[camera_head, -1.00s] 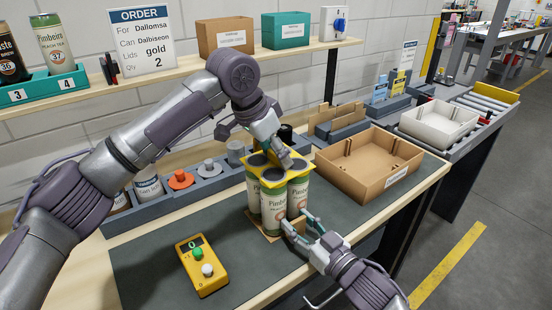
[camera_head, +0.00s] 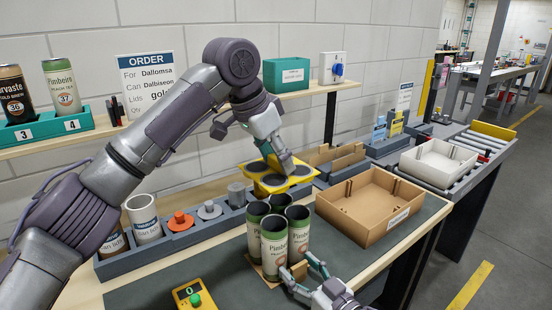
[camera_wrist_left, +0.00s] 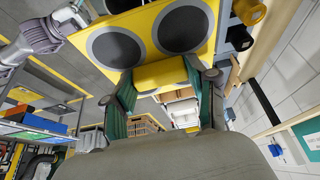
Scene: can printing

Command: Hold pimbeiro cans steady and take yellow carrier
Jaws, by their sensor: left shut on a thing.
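The yellow carrier (camera_head: 276,178), a flat block with dark round openings, hangs in the air behind and above the cans, apart from them. My left gripper (camera_head: 280,162) is shut on it from above. In the left wrist view the carrier (camera_wrist_left: 160,72) fills the top, with its yellow middle part between my fingers (camera_wrist_left: 163,82). Several Pimbeiro cans (camera_head: 274,250), pale with green tops and dark open mouths, stand upright in a cluster on a small brown base. My right gripper (camera_head: 301,268) is low at their front right, fingers apart; contact with a can is unclear.
An open cardboard box (camera_head: 369,208) stands right of the cans, with a white bin (camera_head: 438,162) on rollers beyond. A grey-blue holder (camera_head: 178,240) with cups and knobs runs behind the mat. A yellow button box (camera_head: 194,294) lies at the front left.

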